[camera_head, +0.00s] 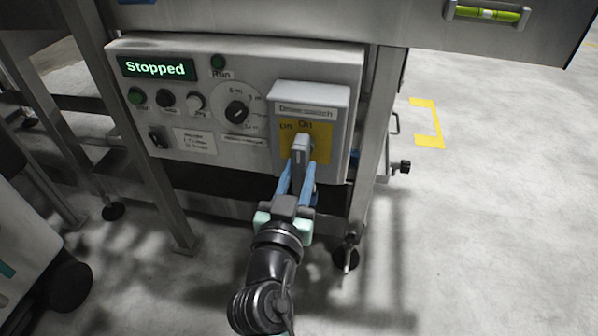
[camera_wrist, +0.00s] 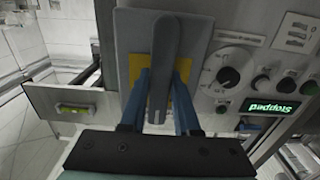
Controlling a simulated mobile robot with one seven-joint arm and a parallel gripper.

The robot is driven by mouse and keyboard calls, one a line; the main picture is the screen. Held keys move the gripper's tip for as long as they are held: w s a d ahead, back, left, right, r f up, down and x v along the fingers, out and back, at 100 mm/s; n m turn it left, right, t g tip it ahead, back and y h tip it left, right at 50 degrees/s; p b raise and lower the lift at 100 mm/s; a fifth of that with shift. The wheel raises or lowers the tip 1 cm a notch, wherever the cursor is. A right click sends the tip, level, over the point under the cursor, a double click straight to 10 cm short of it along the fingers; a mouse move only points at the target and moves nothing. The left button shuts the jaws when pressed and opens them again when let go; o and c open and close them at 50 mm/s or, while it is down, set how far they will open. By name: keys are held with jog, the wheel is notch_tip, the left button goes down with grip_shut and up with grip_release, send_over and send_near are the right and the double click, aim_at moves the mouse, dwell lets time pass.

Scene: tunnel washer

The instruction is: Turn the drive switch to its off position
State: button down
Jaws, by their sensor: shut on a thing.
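The drive switch is a grey lever handle (camera_head: 301,150) on a yellow plate (camera_head: 320,143) inside a grey box at the right of the control panel. In the head view the handle stands about upright, its top near the right-hand word above the plate; the lettering is partly blurred. My gripper (camera_head: 299,172) is shut on the handle, one blue finger on each side. In the wrist view the handle (camera_wrist: 163,70) also sits between the two blue fingers, and it covers much of the yellow plate. The panel display (camera_head: 155,68) reads "Stopped".
The control panel (camera_head: 190,110) also carries several push buttons, a black rotary knob (camera_head: 237,112) and a small rocker switch (camera_head: 158,138). A metal leg (camera_head: 375,150) stands right of the switch box. The floor (camera_head: 480,220) at right is open.

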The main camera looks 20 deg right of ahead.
jog(key=shift+s+d+n, duration=0.1)
jog(key=shift+n, duration=0.2)
dwell(0.6)
jog(key=n+p, duration=0.1)
jog(key=n, duration=0.1)
jog(key=n+p, duration=0.1)
jog(key=shift+s+d+r+n+p, duration=0.2)
jog(key=shift+s+d+n+p, duration=0.1)
jog(key=shift+d+n, duration=0.1)
jog(key=n+p, duration=0.1)
jog(key=n, duration=0.2)
jog(key=n+p, duration=0.1)
jog(key=shift+s+d+r+n+p, duration=0.2)
jog(key=shift+d+r+n+p, duration=0.1)
jog(key=shift+r+p, duration=0.05)
jog(key=n, duration=0.1)
jog(key=n+p, duration=0.2)
jog(key=shift+s+d+r+n, duration=0.15)
jog(key=shift+d+r+n, duration=0.1)
jog(key=shift+r+n, duration=0.1)
jog(key=n+p, duration=0.1)
jog(key=n, duration=0.1)
jog(key=r+n+p, duration=0.1)
jog(key=n+p, duration=0.1)
jog(key=n, duration=0.1)
jog(key=shift+d, duration=0.1)
jog(key=shift+n, duration=0.25)
jog(key=c, duration=0.6)
grip_release()
jog(key=shift+c, duration=0.2)
